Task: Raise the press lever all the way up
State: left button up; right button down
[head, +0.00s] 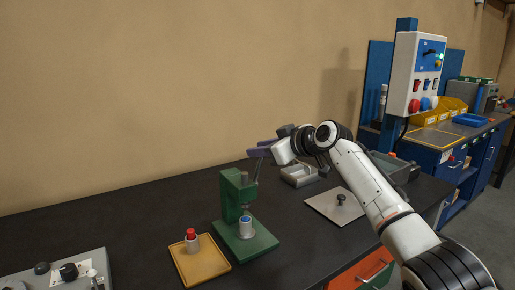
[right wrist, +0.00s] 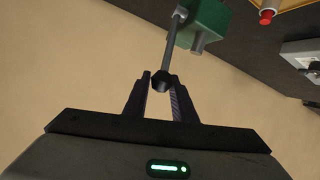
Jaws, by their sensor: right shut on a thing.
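The green press (head: 232,194) stands on the dark bench, left of my right arm in the head view. Its thin grey lever (head: 256,171) slants up from the press head to my right gripper (head: 261,149). In the right wrist view the lever rod (right wrist: 172,48) runs from the green press head (right wrist: 208,20) to a dark knob (right wrist: 161,80). The knob sits at the fingertips of my right gripper (right wrist: 161,86), which is shut on it. A blue-topped cylinder (head: 246,221) stands on the press base under the ram. My left gripper is out of view.
A yellow tray (head: 203,265) with a red-topped cylinder (head: 192,238) is left of the press. A grey plate with a black knob (head: 340,197) lies to the right. A grey bin (head: 299,175) sits behind. A control panel (head: 50,277) is front left.

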jog(key=shift+w+d+f, duration=0.1)
jog(key=shift+d, duration=0.15)
jog(key=c, duration=1.5)
grip_release()
jog(key=shift+c, duration=0.2)
jog(key=b+v, duration=0.2)
jog(key=v, duration=0.8)
jog(key=shift+d, duration=0.1)
